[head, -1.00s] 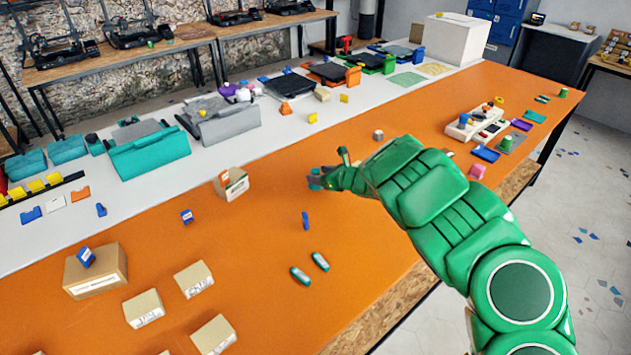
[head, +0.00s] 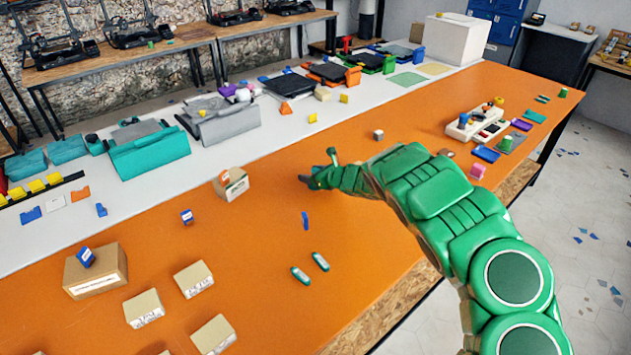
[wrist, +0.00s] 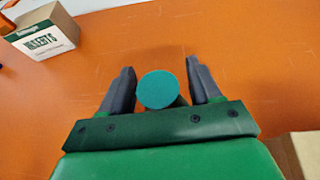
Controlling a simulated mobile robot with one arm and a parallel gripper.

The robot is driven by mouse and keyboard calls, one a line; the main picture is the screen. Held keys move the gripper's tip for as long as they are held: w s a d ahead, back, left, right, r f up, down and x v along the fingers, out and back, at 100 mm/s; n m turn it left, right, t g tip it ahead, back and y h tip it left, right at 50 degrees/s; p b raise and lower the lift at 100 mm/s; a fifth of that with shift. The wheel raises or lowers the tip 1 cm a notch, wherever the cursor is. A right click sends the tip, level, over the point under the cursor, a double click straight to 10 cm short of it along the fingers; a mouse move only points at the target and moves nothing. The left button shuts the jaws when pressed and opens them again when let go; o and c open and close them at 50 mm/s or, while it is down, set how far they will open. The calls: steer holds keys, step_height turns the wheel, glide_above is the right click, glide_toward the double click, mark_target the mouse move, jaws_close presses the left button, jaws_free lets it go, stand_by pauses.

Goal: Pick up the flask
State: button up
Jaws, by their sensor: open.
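The flask shows in the wrist view as a round teal top (wrist: 158,90) with a darker body below it, seen from above. It stands between the two dark fingers of my gripper (wrist: 160,66). The left finger is very close to it and a narrow gap shows on the right; I cannot tell whether either finger touches it. In the head view my gripper (head: 317,168) is low over the orange table with its fingers spread. A small blue-teal bit of the flask (head: 318,170) shows between them, and the rest is hidden.
An open carton (head: 236,186) stands left of my gripper; it also shows in the wrist view (wrist: 42,32). A small grey cylinder (head: 378,135) stands behind it. A blue piece (head: 305,221) and two green-white pieces lie in front. Small boxes (head: 193,279) stand front left.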

steer(key=c, duration=1.1)
steer(key=shift+o, duration=0.2)
steer(key=shift+s+d+r, duration=0.1)
steer(key=shift+s+r, duration=0.05)
steer(key=shift+r, duration=1.65)
steer(key=shift+s+d+r, duration=0.25)
steer(key=shift+s+r, duration=0.8)
steer(key=shift+r, duration=0.15)
steer(key=s+d+r, duration=0.3)
steer(key=s+r, duration=0.4)
steer(key=s, duration=0.4)
